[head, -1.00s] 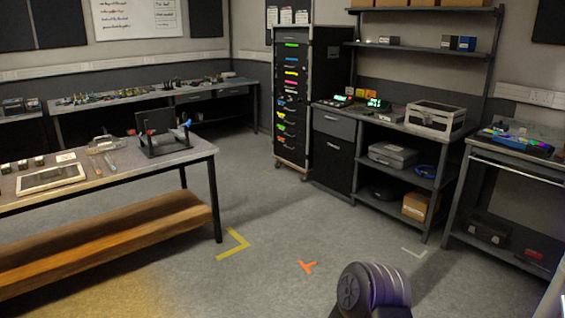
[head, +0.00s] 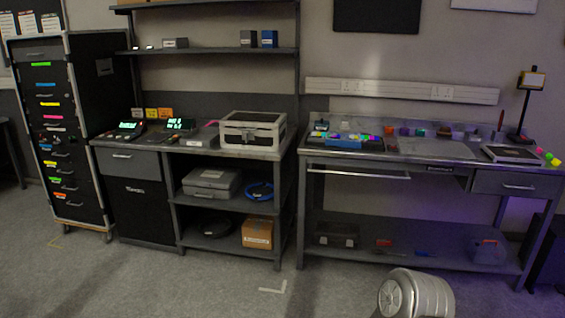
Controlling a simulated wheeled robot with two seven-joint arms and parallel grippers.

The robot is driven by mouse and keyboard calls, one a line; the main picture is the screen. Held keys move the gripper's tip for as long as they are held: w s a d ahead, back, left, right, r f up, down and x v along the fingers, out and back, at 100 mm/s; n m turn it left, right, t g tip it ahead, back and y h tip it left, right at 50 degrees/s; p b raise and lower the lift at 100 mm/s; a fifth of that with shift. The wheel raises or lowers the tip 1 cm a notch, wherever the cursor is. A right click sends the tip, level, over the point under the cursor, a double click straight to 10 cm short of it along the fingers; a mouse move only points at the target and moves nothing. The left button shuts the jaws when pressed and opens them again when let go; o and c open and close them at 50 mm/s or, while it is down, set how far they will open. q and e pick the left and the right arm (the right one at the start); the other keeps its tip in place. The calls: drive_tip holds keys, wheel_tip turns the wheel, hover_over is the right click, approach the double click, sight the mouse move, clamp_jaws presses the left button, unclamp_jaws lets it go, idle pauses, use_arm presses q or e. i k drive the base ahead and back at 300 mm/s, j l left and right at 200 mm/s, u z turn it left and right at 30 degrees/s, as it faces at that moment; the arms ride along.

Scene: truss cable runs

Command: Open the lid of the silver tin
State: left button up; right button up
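I cannot surely pick out a silver tin in the head view; several small items are too small to tell. A silver-edged case (head: 252,132) with a latch on its front stands on the middle bench, its lid shut. A small grey box (head: 176,43) sits on the upper shelf, and a small light item (head: 320,127) stands at the left end of the right bench. Neither of my grippers shows. A rounded grey part of my own arm shows at the bottom right.
A black drawer cabinet (head: 60,130) stands at left. The middle bench (head: 180,148) has a grey case (head: 211,183) and a cardboard box (head: 257,232) below. The right bench (head: 400,148) holds a blue tray (head: 345,143) and small coloured items. The floor in front is clear.

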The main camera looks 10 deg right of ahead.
sight(476, 133)
drive_tip(key=i+l+z, duration=0.2)
drive_tip(key=i+z, duration=0.15)
drive_tip(key=i, duration=0.2)
drive_tip(key=i+z, duration=0.3)
drive_tip(key=i, duration=0.25)
drive_tip(key=i+z, duration=0.35)
drive_tip(key=i, duration=0.2)
drive_tip(key=i+j+z, duration=0.35)
drive_tip(key=i, duration=0.2)
drive_tip(key=i+l, duration=0.45)
drive_tip(key=i+l+z, duration=0.15)
drive_tip(key=i+l, duration=0.25)
drive_tip(key=i, duration=0.2)
drive_tip(key=i+l, duration=0.1)
drive_tip(key=l, duration=0.25)
drive_tip(key=i+l, duration=0.15)
drive_tip(key=l, duration=0.25)
drive_tip(key=i+l+z, duration=0.1)
drive_tip(key=l, duration=0.25)
